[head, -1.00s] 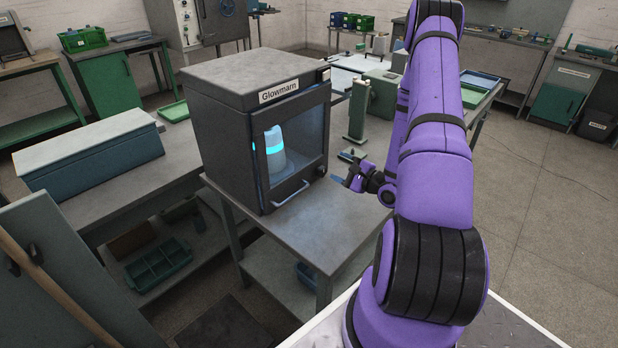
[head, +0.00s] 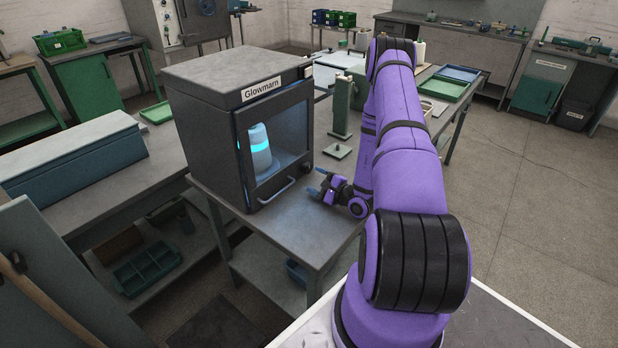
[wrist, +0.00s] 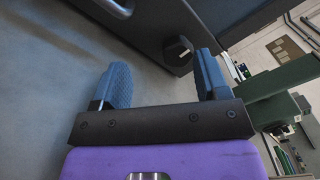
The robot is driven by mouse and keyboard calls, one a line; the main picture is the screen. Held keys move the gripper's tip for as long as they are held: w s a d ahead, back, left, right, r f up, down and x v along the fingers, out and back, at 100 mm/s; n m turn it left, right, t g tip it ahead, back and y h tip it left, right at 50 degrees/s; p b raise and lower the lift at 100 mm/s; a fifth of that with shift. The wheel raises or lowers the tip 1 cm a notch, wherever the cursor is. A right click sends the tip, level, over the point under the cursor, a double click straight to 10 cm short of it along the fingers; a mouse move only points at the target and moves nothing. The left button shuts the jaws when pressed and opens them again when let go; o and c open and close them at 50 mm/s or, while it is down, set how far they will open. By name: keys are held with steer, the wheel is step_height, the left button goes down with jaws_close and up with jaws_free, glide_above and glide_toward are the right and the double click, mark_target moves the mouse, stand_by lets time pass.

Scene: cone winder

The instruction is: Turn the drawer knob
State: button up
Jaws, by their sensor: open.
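A dark cabinet (head: 205,150) labelled Glowmarn stands on a grey bench. Its front has a glass window, a bar handle (head: 276,191) low down, and a small dark knob (head: 306,168) at the lower right corner. I see no separate drawer front. My gripper (head: 318,182) is open and empty, just right of and in front of the knob. In the wrist view, the dark faceted knob (wrist: 178,50) lies beyond the gap between my two blue fingers (wrist: 164,80), nearer the right finger and apart from both. The handle also shows at the top (wrist: 115,8).
Inside the window is a grey cone (head: 259,150) with a glowing cyan band. A green post on a base (head: 341,115) stands on the bench behind my gripper. A blue-grey box (head: 75,155) is on the left bench. The bench before the cabinet is clear.

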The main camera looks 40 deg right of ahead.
steer(key=shift+w+a, duration=0.15)
steer(key=shift+w, duration=1.05)
steer(key=shift+w+a, duration=0.2)
steer(key=shift+w, duration=0.1)
steer(key=shift+s+a+r, duration=0.1)
steer(key=shift+a, duration=0.1)
steer(key=shift+d, duration=0.1)
jaws_close()
jaws_free()
steer(key=s, duration=0.4)
steer(key=s+a, duration=0.1)
steer(key=s, duration=0.8)
steer(key=shift+s+a, duration=0.4)
